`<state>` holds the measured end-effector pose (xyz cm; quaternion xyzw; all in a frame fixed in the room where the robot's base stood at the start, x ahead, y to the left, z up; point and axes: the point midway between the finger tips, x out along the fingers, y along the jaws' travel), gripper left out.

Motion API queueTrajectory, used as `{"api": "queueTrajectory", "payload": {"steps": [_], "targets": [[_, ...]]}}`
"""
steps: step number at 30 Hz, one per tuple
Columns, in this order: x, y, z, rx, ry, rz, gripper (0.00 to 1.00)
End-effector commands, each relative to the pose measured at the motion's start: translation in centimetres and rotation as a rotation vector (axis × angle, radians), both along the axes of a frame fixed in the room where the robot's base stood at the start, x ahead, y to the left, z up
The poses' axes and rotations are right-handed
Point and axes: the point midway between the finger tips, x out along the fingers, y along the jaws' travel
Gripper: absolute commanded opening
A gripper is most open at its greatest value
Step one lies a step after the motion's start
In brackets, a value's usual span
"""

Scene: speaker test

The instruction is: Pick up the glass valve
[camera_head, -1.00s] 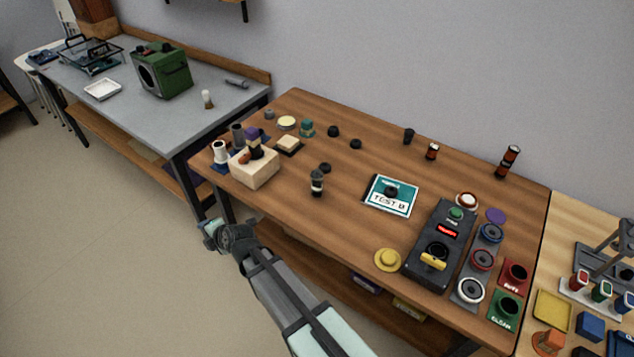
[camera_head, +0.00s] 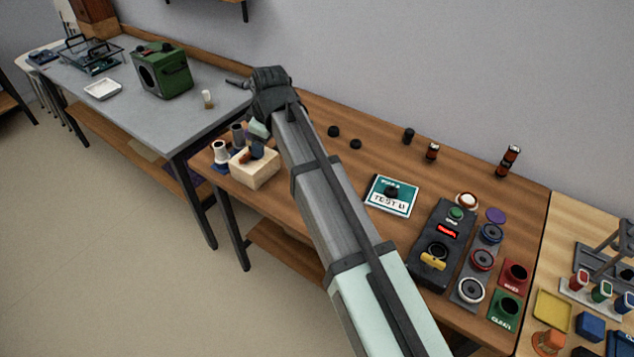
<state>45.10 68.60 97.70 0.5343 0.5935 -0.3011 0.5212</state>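I cannot tell for certain which thing is the glass valve. A small upright piece with a pale top and brown base (camera_head: 207,100) stands on the grey bench and may be it. My gripper (camera_head: 258,129) is over the left end of the brown table, just above and beside a pale wooden block (camera_head: 256,174). Its pale fingertips point down toward the block's top. The finger gap does not show, so I cannot tell open from shut. My arm hides part of the table's left half, including a small dark upright piece with a greyish top seen earlier.
A green speaker box (camera_head: 162,72) and a white tray (camera_head: 103,89) stand on the grey bench. A teal test card (camera_head: 391,196), a dark control box (camera_head: 443,243) and red-black cylinders (camera_head: 508,161) are on the brown table (camera_head: 350,115).

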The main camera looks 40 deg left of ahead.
Motion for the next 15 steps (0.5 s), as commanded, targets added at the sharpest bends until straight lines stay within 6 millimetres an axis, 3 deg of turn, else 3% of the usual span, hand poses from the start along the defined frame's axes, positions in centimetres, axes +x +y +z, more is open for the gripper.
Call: {"api": "queueTrajectory", "payload": {"steps": [3,9,15], "targets": [[3.1,-4.3,0.6,-0.110,0.049,-0.115,0.68],[5.9,-9.9,-0.3,-0.259,0.120,-0.187,0.68],[6.6,-11.9,-1.1,-0.315,0.149,-0.202,0.68]]}}
